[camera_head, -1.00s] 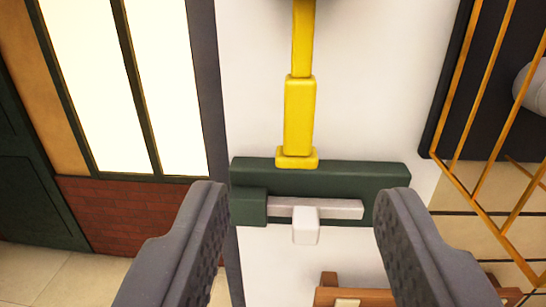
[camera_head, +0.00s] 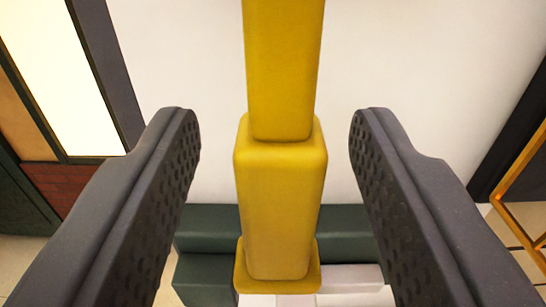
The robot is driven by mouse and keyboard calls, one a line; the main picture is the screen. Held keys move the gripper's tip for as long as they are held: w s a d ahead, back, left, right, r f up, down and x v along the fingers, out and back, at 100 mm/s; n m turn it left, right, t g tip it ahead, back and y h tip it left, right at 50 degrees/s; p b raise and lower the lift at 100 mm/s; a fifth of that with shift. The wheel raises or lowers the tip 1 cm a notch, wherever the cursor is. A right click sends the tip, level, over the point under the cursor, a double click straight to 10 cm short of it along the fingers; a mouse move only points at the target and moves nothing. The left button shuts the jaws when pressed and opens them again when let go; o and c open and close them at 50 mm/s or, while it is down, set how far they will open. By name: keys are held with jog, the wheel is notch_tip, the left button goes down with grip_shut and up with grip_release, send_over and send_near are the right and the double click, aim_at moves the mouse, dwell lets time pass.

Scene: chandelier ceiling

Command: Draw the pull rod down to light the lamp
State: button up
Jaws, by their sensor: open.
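The yellow pull rod (camera_head: 280,200) hangs upright in the middle of the head camera view. It has a narrower upper shaft, a thicker grip part and a flared foot at the bottom. My gripper (camera_head: 273,115) is open, with one dark finger on each side of the rod. Clear gaps show between the rod and both fingers. The rod's top runs out of the picture, and no lamp shows.
A dark green block (camera_head: 345,230) with a pale bar (camera_head: 350,285) lies behind and below the rod's foot. A white wall (camera_head: 410,60) stands behind. A bright window (camera_head: 62,75) is at left, and an orange frame (camera_head: 515,200) is at right.

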jog(key=shift+w, duration=0.4)
jog(key=shift+d, duration=0.1)
grip_shut()
jog(key=shift+f+b, duration=0.85)
jog(key=shift+b, duration=0.15)
jog(key=shift+r, duration=0.85)
jog(key=o, duration=0.6)
grip_release()
